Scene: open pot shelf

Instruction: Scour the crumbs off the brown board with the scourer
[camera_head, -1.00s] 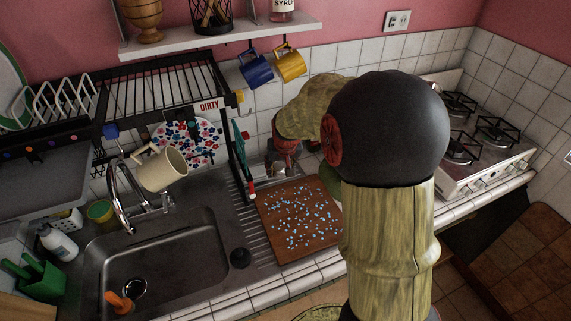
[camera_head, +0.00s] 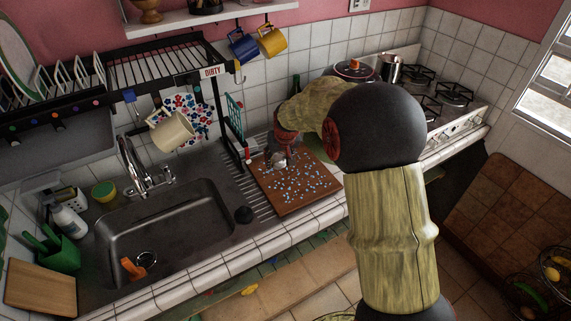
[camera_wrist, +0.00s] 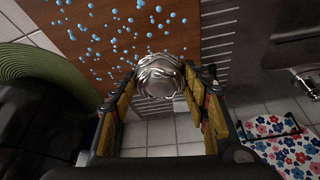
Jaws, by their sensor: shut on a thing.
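My gripper (camera_head: 284,150) is over the board's back left part. Its yellow-padded fingers are shut on the scourer (camera_wrist: 160,75), a silvery crumpled ball, which also shows below the gripper in the head view (camera_head: 277,159). The scourer is at or just above the board; I cannot tell whether it touches. Crumbs lie beyond and left of it in the wrist view. My arm hides the board's back corner.
The sink (camera_head: 165,235) is left of the board. A black dish rack (camera_head: 160,75) with a hanging cream mug (camera_head: 171,131) stands behind. A red-lidded pot (camera_head: 355,70) and the stove (camera_head: 440,95) are at the back right. A green round thing (camera_wrist: 40,75) is near in the wrist view.

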